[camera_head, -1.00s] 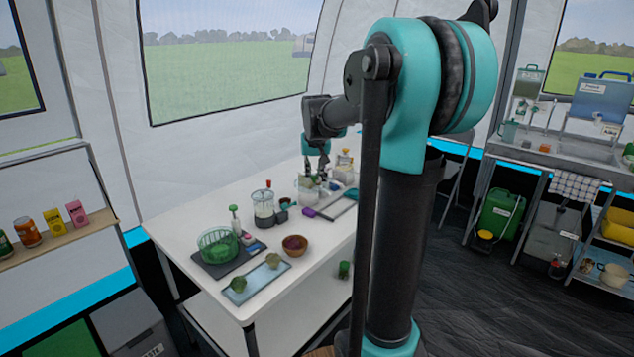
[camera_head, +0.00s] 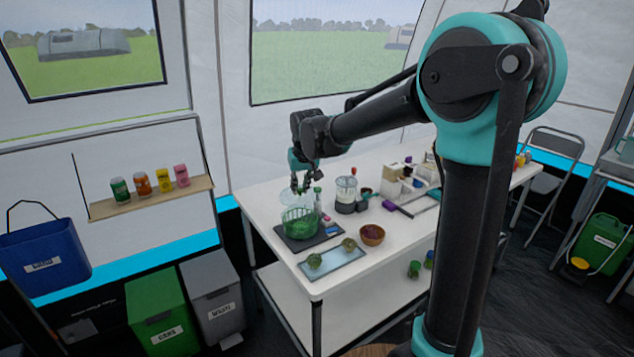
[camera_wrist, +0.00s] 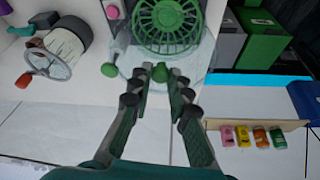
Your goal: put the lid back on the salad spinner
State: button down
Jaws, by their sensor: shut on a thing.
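The salad spinner (camera_head: 300,224) is an open green basket in a clear bowl on a dark mat near the table's left end. It also shows at the top of the wrist view (camera_wrist: 172,25). The clear round lid (camera_head: 291,196) is in the air just behind and above the spinner, apart from its rim as far as I can see. My gripper (camera_head: 300,190) is shut on the lid's green knob, which shows between the fingertips in the wrist view (camera_wrist: 160,73). The clear lid's outline is faint there and overlaps the basket's near edge.
A green-topped bottle (camera_head: 318,198) stands close beside the spinner. A clear-jar appliance (camera_head: 346,192), a brown bowl (camera_head: 372,235) and a blue tray (camera_head: 330,262) with green pieces are nearby. A shelf with cans (camera_head: 150,197) is on the left wall.

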aim_at(301, 198)
jog(key=shift+a+f, duration=0.1)
jog(key=shift+f, duration=3.1)
jog(key=shift+f, duration=0.15)
jog(key=c, duration=1.3)
grip_release()
jog(key=shift+c, duration=0.2)
jog(key=shift+o, duration=0.3)
jog(key=o, duration=0.4)
jog(key=shift+r, duration=3.5)
